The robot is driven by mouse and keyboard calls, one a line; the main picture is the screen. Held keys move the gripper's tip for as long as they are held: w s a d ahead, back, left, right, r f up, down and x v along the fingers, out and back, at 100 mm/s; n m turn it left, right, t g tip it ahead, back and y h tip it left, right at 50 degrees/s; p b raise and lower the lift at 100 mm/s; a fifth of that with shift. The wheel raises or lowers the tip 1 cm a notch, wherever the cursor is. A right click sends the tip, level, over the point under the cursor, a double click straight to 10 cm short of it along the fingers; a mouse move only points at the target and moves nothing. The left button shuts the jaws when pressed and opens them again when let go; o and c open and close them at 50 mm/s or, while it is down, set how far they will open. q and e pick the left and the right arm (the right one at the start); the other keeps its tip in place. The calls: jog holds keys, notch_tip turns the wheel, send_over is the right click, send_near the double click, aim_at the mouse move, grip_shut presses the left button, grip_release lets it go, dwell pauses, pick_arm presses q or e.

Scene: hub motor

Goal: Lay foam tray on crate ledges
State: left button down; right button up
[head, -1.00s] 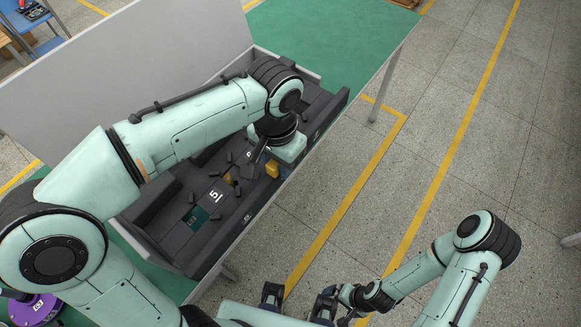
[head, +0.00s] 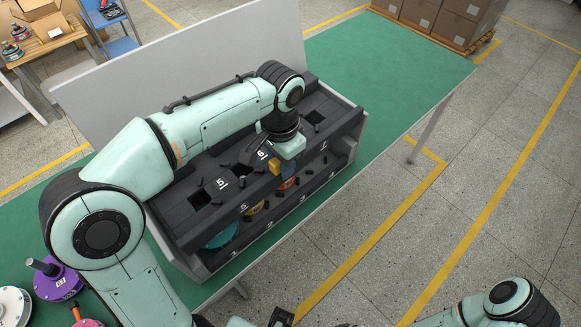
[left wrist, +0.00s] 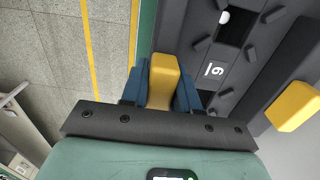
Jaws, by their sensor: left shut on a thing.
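The black foam tray (head: 190,213) has white numbers, square cut-outs and small dark pegs. It spans the grey crate (head: 285,232) on the green table. Along its near side a gap shows coloured motors below, one teal (head: 222,237) and one red (head: 287,184). I cannot tell whether the tray rests on the ledges. My left gripper (head: 275,164) is shut on the tray's yellow handle (left wrist: 163,78), which sits between the blue fingers in the left wrist view. A second yellow handle (left wrist: 293,106) shows there. Of my right gripper, only a dark part (head: 281,317) shows at the bottom edge.
A grey panel (head: 180,75) stands behind the crate. A purple motor (head: 58,281) and a white one (head: 13,305) lie at the near left. The green table (head: 400,70) is clear to the right of the crate. Cardboard boxes (head: 450,20) stand beyond it.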

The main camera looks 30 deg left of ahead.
aim_at(283, 180)
pick_arm(q)
notch_tip(283, 180, down, 4)
jog(key=shift+s+d+b, duration=0.1)
jog(key=shift+b, duration=0.9)
jog(key=shift+f+b, duration=0.6)
jog(key=shift+f, duration=0.45)
pick_arm(e)
jog(key=shift+s+f, duration=0.25)
jog(key=shift+f, duration=0.4)
jog(key=shift+s+f, duration=0.3)
jog(key=shift+f, duration=0.3)
jog(key=shift+s+f, duration=0.25)
jog(key=shift+f, duration=0.4)
pick_arm(q)
jog(key=shift+f, duration=0.2)
pick_arm(e)
jog(key=shift+f, duration=0.15)
pick_arm(q)
jog(key=c, duration=0.8)
grip_release()
jog(key=shift+o, duration=0.2)
notch_tip(283, 180, up, 13)
jog(key=p, duration=0.3)
jog(key=shift+r, duration=0.2)
pick_arm(e)
jog(key=r, duration=0.1)
jog(key=w+r, duration=0.1)
jog(key=r, duration=0.1)
jog(key=shift+w+r, duration=0.1)
jog(key=shift+r, duration=0.05)
